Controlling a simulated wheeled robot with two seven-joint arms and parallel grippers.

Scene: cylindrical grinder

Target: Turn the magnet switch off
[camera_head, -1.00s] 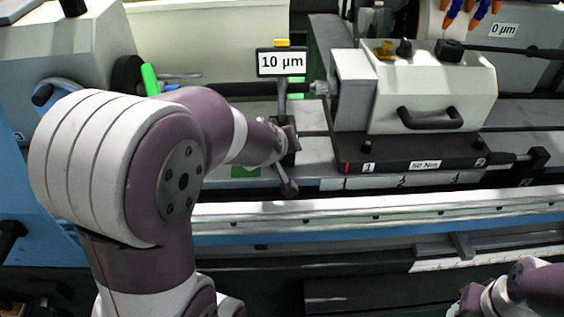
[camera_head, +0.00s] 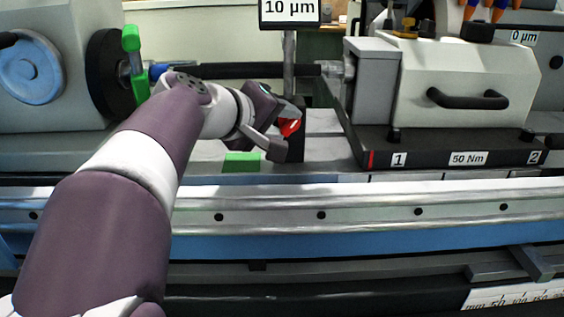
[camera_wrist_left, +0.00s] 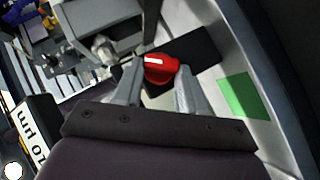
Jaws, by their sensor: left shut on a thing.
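The magnet switch is a red knob with a white mark on a dark base. In the left wrist view the red knob (camera_wrist_left: 160,69) lies between the two grey fingers of my left gripper (camera_wrist_left: 161,84), which is shut on it. In the head view my left gripper (camera_head: 282,138) reaches in from the left, and the red knob (camera_head: 289,127) shows partly at its fingers. The dark base (camera_head: 296,148) stands under the gauge post. My right gripper is out of view.
A 10 µm display (camera_head: 290,12) stands above the knob on a post. A tailstock (camera_head: 460,85) with a black handle is to the right.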

